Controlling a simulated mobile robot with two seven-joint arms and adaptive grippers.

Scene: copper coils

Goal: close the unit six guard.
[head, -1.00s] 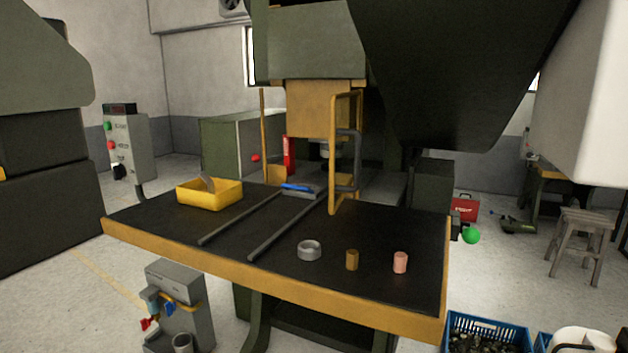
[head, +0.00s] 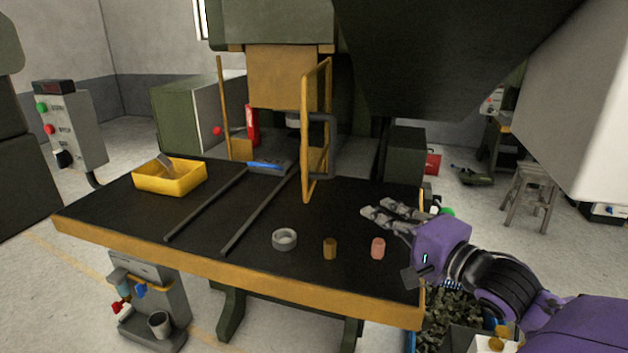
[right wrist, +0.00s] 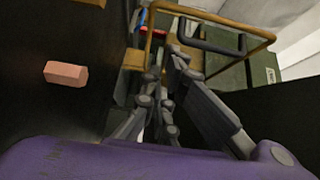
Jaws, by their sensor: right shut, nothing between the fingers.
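The guard is a yellow frame (head: 306,140) with a dark grey bar handle (head: 331,148) on its right side. It stands swung out over the black table, at an angle to the press opening, so it is open. In the right wrist view the guard frame (right wrist: 222,24) and its handle (right wrist: 211,42) show at the top, beyond the fingers. My right gripper (head: 368,211) is shut and empty, over the right part of the table. It is to the right of the handle and apart from it. My left gripper is not in view.
A pink cylinder (head: 378,248), a brown cylinder (head: 330,248) and a grey ring (head: 285,239) stand near the table's front edge. Two dark rails (head: 207,205) cross the table (head: 120,216). A yellow bin (head: 170,180) stands at the left.

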